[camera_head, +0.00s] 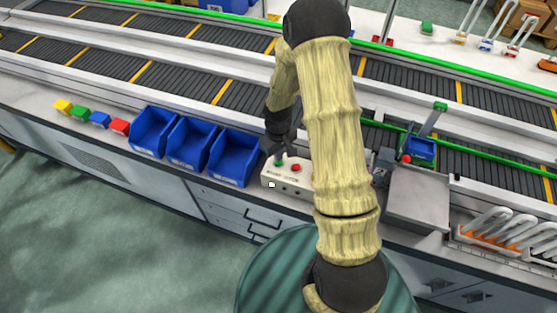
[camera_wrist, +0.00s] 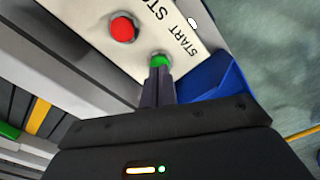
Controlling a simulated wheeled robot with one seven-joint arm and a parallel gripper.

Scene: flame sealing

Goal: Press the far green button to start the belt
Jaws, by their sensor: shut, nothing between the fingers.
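A white control box (camera_head: 272,177) stands on the bench's near edge, with a green button (camera_head: 279,163) and a red button (camera_head: 295,167) on top. My arm hides its right part. In the wrist view the green button (camera_wrist: 160,60) sits beside the word START, and the red button (camera_wrist: 122,28) beside a partly cut-off word. My gripper (camera_head: 279,154) points down over the green button. In the wrist view its fingers (camera_wrist: 158,72) are together, empty, with their tips at the button's edge. I cannot tell whether they touch it.
Blue bins (camera_head: 232,162) stand left of the box, with small coloured blocks (camera_head: 100,120) beyond them. The dark conveyor belt (camera_head: 180,80) runs behind. A grey plate (camera_head: 418,198) and a rack of handled tools (camera_head: 505,232) are on the right.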

